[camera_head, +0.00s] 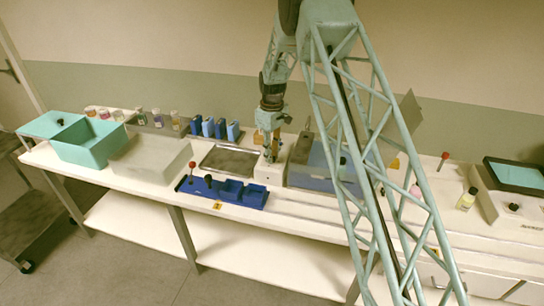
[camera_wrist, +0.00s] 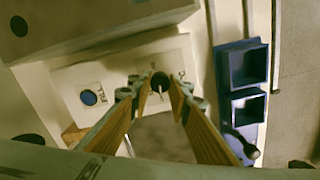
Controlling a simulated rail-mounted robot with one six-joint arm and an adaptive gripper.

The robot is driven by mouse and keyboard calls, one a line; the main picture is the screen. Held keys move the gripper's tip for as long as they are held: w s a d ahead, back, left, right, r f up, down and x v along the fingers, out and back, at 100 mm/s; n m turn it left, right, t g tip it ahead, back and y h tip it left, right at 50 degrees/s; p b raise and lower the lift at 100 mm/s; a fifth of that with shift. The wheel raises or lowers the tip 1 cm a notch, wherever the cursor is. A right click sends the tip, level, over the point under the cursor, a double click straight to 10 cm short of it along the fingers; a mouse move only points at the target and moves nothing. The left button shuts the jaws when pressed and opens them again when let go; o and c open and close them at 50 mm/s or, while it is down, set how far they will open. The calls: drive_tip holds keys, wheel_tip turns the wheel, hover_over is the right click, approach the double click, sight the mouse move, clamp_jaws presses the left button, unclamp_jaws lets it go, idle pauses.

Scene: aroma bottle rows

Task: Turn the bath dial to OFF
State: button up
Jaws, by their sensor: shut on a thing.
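The bath dial (camera_wrist: 159,79) is a dark round knob with a pale pointer line, on a white panel (camera_wrist: 178,52) in the wrist view. Small dark marks, too blurred to read, flank it. My gripper (camera_wrist: 156,90) has one long tan finger on each side of the dial and is shut on it. In the head view my gripper (camera_head: 271,155) points down at a white control box (camera_head: 269,173) beside a blue-grey bath (camera_head: 310,175). The dial is hidden there by my fingers. The pointer's exact setting cannot be told.
A blue tray (camera_head: 222,191) with compartments and a red-topped lever stands close in front left. A grey metal pan (camera_head: 228,160) lies left of the control box. Teal and white bins (camera_head: 90,145) fill the left end.

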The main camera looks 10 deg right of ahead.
idle(0.3)
drive_tip(key=o, duration=0.9)
drive_tip(key=shift+c, duration=0.2)
wheel_tip(320, 180, up, 12)
idle(0.3)
idle(0.4)
